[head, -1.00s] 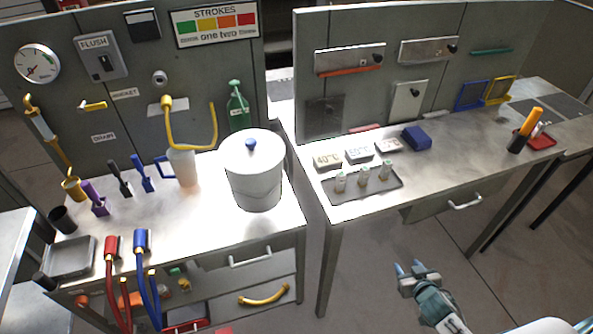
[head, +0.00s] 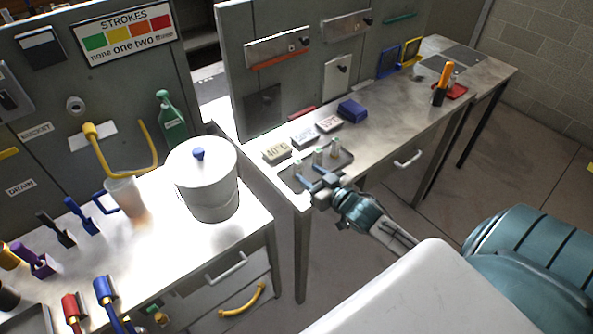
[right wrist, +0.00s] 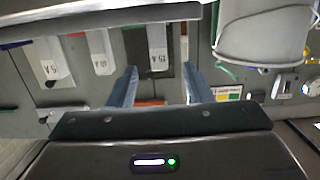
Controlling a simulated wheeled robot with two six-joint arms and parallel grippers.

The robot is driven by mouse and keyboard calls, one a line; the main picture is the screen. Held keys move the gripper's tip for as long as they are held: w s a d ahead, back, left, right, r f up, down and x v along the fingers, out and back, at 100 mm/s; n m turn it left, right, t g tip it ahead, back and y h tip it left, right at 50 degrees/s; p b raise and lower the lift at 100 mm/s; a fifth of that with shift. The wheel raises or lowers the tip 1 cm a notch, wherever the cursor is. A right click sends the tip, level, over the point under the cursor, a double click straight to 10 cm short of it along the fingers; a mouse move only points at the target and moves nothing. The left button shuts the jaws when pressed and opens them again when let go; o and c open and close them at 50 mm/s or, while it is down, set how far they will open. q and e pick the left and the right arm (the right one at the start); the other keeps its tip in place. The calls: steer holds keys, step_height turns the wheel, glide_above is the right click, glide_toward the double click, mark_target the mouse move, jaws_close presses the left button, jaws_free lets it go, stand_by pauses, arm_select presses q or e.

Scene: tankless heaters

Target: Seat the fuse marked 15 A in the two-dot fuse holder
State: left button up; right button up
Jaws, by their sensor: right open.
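The 15 A fuse is a pale upright piece with its mark readable in the right wrist view (right wrist: 157,48). It appears to be the left one of three fuses (head: 298,168) on a dark tray (head: 347,158). My right gripper (head: 311,177) is open at the tray's front edge, low by the fuses. In the wrist view its two fingers (right wrist: 158,84) stand either side of the 15 A fuse's line, with nothing gripped. No two-dot mark is readable on the panel plates, so I cannot tell which is the two-dot holder. My left gripper is out of view.
A lidded white bucket (head: 208,185) stands left of the tray, across a gap between benches. Labelled blocks (head: 303,136) and a blue block (head: 352,110) lie behind the tray. The panel carries metal plates (head: 279,46). The right bench has clear room towards the orange-handled tool (head: 444,76).

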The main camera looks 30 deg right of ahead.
mark_target(300, 167)
steer(key=shift+w+a+f, duration=0.1)
steer(key=shift+w+f, duration=0.1)
steer(key=shift+w, duration=0.85)
steer(key=shift+w+f, duration=0.2)
steer(key=shift+w, duration=0.85)
steer(key=shift+w+a+f, duration=0.1)
steer(key=shift+w+f, duration=0.1)
steer(key=shift+w, duration=0.85)
jaws_close()
